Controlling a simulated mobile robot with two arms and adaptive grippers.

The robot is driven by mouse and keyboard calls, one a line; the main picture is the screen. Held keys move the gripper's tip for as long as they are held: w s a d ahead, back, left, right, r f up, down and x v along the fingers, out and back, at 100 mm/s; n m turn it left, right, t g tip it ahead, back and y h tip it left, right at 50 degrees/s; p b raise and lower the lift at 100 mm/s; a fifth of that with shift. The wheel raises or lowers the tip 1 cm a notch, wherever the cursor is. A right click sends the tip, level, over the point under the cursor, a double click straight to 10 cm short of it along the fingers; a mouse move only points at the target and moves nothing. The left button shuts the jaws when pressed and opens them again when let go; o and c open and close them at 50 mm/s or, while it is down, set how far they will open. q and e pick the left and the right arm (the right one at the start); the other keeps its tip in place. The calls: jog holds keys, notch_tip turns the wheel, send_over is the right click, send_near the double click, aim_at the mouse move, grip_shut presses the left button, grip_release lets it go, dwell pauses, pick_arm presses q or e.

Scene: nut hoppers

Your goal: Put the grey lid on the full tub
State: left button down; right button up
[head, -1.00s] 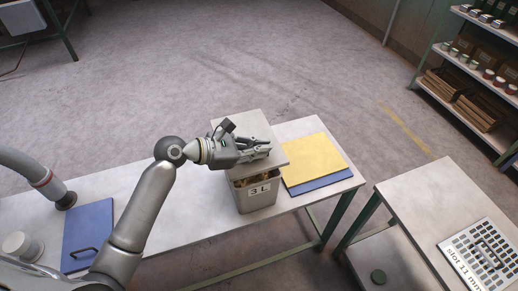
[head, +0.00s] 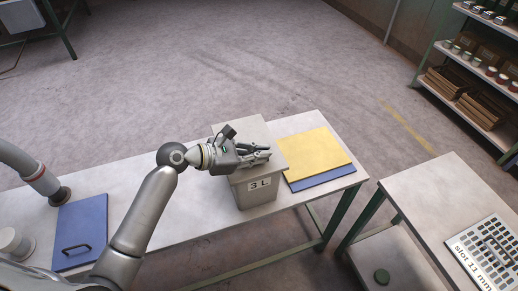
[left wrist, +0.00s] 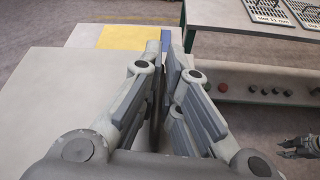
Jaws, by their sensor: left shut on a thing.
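The grey lid (head: 256,128) lies over the top of the grey tub (head: 258,200) marked "3 L" in the head view. The tub's mouth and contents are hidden under it. The lid looks seated or very nearly so; I cannot tell if a thin gap remains. My left gripper (head: 262,155) is above the lid, shut on its handle. In the left wrist view the left fingers (left wrist: 158,75) close around a thin dark handle, with the pale lid (left wrist: 40,95) spreading to the left. My right gripper (left wrist: 298,148) shows at the right edge, its jaws unclear.
A yellow sheet (head: 312,155) on a blue one (head: 325,180) lies right of the tub. A blue lid (head: 82,228) with a dark handle lies at the left. Another table (head: 425,200) at the right bears a slotted plate (head: 490,250).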

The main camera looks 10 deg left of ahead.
pick_arm(q)
jog(key=shift+f, duration=0.25)
jog(key=c, duration=1.6)
grip_release()
jog(key=shift+o, duration=0.2)
jog(key=shift+s+a+r, duration=0.1)
jog(key=shift+s+a, duration=0.05)
jog(key=shift+a, duration=0.1)
jog(key=v, duration=1.1)
jog(key=shift+s+a, duration=0.1)
jog(key=shift+a, duration=0.05)
